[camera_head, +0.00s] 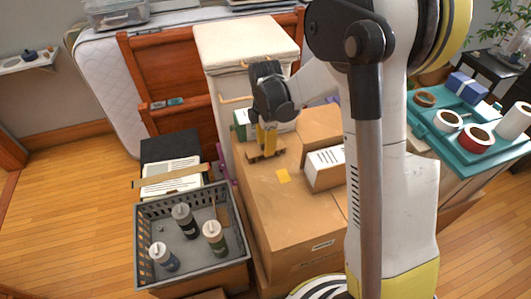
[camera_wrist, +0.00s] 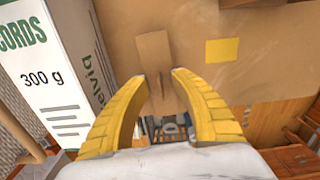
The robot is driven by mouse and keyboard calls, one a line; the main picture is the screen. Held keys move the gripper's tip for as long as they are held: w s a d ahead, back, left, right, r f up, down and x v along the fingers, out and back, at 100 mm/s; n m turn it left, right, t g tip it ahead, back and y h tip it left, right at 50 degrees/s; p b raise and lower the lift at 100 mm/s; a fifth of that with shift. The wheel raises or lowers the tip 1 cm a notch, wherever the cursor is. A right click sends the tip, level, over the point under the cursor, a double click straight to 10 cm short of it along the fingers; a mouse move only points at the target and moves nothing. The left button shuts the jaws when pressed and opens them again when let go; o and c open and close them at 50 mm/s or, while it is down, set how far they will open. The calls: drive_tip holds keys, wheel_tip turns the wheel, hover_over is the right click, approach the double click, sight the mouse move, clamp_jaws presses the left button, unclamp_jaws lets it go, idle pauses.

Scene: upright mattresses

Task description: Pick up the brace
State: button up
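The brace appears to be a brown wooden piece (camera_head: 262,156) lying on top of a large cardboard box, under my gripper; I am not certain that it is the brace. In the wrist view a brown strip (camera_wrist: 155,55) runs between the fingertips. My gripper (camera_head: 266,150) points down at it with yellow fingers. In the wrist view the gripper (camera_wrist: 161,74) has its fingertips apart, one on each side of the strip. Whether they press on it cannot be told. The fingers hide part of the piece.
The cardboard box (camera_head: 273,218) bears a yellow square (camera_head: 284,175) and smaller boxes (camera_head: 325,168) at right. A white-and-green carton (camera_wrist: 52,65) stands close left of my gripper. A grey crate (camera_head: 149,215) with several bottles is at left front. A teal tray (camera_head: 440,137) is at right.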

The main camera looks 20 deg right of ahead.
clamp_jaws()
drive_tip(key=shift+r, duration=0.1)
wheel_tip(320, 180, up, 10)
drive_tip(key=p, duration=0.3)
drive_tip(key=shift+r+p, duration=1.7)
drive_tip(key=shift+r, duration=0.8)
